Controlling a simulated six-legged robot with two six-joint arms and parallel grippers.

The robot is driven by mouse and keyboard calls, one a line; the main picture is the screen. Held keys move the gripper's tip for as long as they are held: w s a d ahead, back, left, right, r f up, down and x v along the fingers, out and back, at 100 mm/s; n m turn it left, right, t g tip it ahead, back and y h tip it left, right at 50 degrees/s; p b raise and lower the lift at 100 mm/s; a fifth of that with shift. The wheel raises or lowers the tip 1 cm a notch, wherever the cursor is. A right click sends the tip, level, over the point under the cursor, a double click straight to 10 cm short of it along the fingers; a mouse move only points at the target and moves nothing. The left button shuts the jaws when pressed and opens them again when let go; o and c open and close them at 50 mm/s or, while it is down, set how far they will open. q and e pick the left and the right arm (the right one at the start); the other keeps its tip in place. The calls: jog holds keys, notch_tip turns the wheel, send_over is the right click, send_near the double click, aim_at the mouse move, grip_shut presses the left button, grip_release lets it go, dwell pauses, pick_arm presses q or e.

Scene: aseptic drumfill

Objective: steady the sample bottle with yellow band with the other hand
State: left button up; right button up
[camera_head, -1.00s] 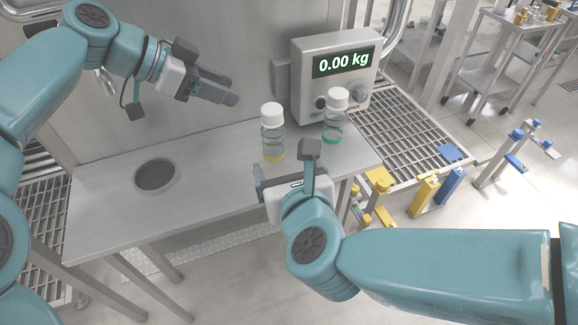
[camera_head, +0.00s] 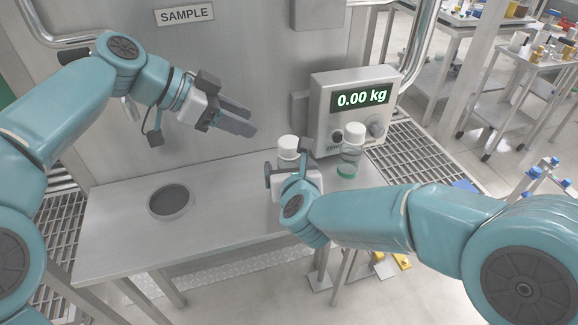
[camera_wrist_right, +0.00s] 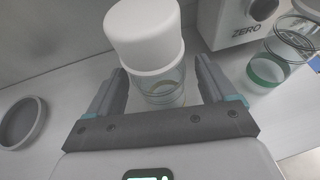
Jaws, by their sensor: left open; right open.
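The sample bottle with yellow band (camera_wrist_right: 158,88) stands upright between the open fingers of my right gripper (camera_wrist_right: 163,95) in the right wrist view, with a gap on both sides. In the head view, its white cap and shoulder (camera_head: 288,146) show, while my right gripper (camera_head: 292,172) hides its lower part. My left gripper (camera_head: 238,120) is open and empty, above the table to the left of the bottle. A green-banded bottle with a white cap (camera_head: 351,150) stands to the right; it also shows in the right wrist view (camera_wrist_right: 284,58).
The scale display box (camera_head: 352,108) reads 0.00 kg behind the bottles. A round dark recess (camera_head: 170,201) is in the steel table (camera_head: 225,205) at left. The table between the recess and the bottles is clear. A wall carries a SAMPLE sign (camera_head: 185,15).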

jog(key=shift+w+f, duration=0.1)
jog(key=shift+w, duration=0.25)
jog(key=c, duration=1)
jog(key=shift+c, duration=0.2)
jog(key=shift+c, duration=0.7)
jog(key=shift+f, duration=0.15)
